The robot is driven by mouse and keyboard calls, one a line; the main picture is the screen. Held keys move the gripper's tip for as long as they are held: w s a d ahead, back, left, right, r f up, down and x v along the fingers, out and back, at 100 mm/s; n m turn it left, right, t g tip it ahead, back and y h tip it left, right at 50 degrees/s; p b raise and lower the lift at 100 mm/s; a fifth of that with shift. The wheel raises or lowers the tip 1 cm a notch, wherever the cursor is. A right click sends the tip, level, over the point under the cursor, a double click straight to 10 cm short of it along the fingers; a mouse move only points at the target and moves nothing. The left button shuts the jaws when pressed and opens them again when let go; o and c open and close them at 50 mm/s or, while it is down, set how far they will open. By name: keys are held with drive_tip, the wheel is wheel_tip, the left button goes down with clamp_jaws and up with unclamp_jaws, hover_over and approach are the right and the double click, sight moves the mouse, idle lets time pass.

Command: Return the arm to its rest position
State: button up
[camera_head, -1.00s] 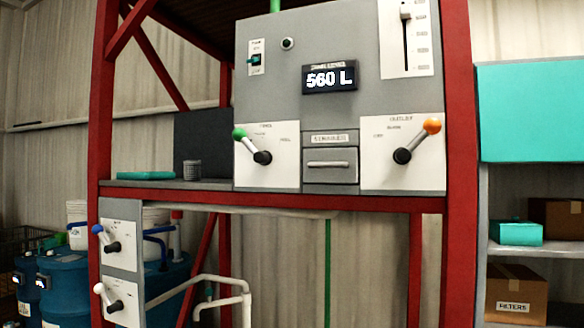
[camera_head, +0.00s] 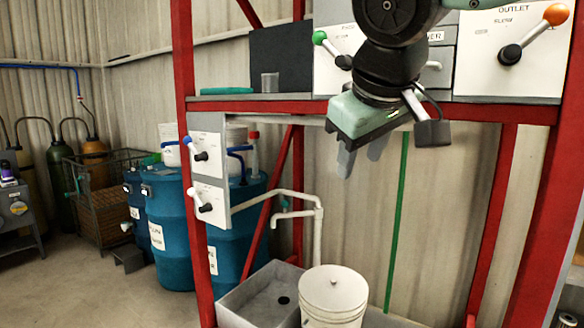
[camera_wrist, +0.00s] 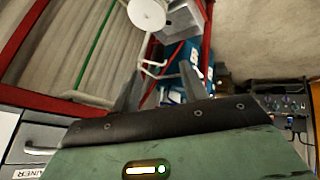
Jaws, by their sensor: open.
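In the wrist view my gripper (camera_wrist: 160,88) also shows two separate fingers and no held object. The arm hides part of the panel, including the strainer drawer (camera_head: 436,62). The green-knobbed lever (camera_head: 332,47) and the orange-knobbed lever (camera_head: 535,33) stay visible on either side of the arm.
A red frame post (camera_head: 195,170) stands left of my gripper. A white lidded bucket (camera_head: 333,295) and a grey basin (camera_head: 265,295) sit below it. Blue drums (camera_head: 225,225) stand behind the post, with white pipes (camera_head: 290,200) nearby. The floor at left (camera_head: 70,285) is clear.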

drive_tip(key=s+d+f+g+b, duration=0.1)
drive_tip(key=s+d+f+g, duration=0.1)
drive_tip(key=s+f, duration=0.8)
drive_tip(key=s+d+f+n+g+b, duration=0.1)
drive_tip(key=s+f+g, duration=0.4)
drive_tip(key=s+f, duration=0.6)
wheel_tip(320, 180, down, 8)
drive_tip(key=shift+d+f+y+b, duration=0.2)
drive_tip(key=shift+d+y+b, duration=0.1)
drive_tip(key=shift+d, duration=0.4)
